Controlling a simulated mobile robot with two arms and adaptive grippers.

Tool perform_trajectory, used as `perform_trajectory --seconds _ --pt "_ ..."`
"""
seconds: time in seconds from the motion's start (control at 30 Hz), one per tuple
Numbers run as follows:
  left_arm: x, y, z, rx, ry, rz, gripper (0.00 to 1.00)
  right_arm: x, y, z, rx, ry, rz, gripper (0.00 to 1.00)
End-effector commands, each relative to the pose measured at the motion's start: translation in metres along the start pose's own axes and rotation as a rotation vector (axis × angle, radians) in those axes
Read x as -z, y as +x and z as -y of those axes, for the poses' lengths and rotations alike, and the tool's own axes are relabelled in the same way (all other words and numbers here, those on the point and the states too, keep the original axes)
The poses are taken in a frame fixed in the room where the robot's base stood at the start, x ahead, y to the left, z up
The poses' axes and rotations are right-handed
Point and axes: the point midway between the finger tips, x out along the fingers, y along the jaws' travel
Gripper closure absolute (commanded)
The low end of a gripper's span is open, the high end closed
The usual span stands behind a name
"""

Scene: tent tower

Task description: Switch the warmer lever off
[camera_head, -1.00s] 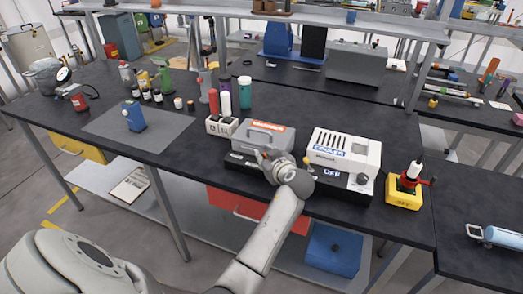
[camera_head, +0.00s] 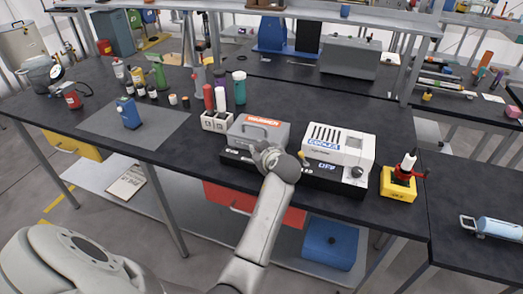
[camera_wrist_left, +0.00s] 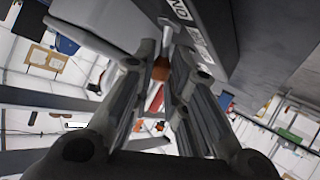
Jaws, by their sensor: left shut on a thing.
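The warmer (camera_head: 258,131) is a grey box with a handle and an orange name plate, on a black base on the bench. My left gripper (camera_head: 264,152) is at the front of the warmer's base and hides its lever and display in the head view. My right gripper is not in view.
The white cooler (camera_head: 340,147), its display reading "OFF", stands just right of the warmer. A yellow block with a red-handled device (camera_head: 398,184) is farther right. A white holder with bottles (camera_head: 215,122) stands close on the left. The grey mat (camera_head: 165,125) has free room.

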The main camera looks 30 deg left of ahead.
Motion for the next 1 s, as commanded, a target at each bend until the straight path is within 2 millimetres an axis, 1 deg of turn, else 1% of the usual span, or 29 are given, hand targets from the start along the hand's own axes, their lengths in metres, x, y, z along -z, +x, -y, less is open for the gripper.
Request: perform_trajectory --seconds 0.33,0.37,0.4,0.63,0.7,0.77,0.87,1.0 --pt "0.001 0.001 0.001 -0.002 -0.013 0.011 1.0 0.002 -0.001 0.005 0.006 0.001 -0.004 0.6" --pt "0.001 0.001 0.001 -0.002 -0.013 0.011 0.82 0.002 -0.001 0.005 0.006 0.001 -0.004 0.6" --pt "0.001 0.001 0.001 -0.002 -0.013 0.011 0.77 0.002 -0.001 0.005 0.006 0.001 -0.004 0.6" --pt "0.001 0.001 0.001 -0.002 -0.012 0.011 0.77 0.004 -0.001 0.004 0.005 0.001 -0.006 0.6" --pt "0.001 0.001 0.001 -0.003 -0.013 0.011 0.77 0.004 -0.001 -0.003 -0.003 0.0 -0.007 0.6" --pt "0.004 -0.001 -0.001 -0.003 -0.014 0.011 0.77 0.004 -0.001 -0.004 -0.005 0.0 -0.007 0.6" --pt "0.013 -0.006 -0.004 -0.004 -0.016 0.01 0.77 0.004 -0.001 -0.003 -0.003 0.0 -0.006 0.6" --pt "0.035 -0.018 -0.013 -0.005 -0.019 0.009 0.77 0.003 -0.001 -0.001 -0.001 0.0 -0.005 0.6"
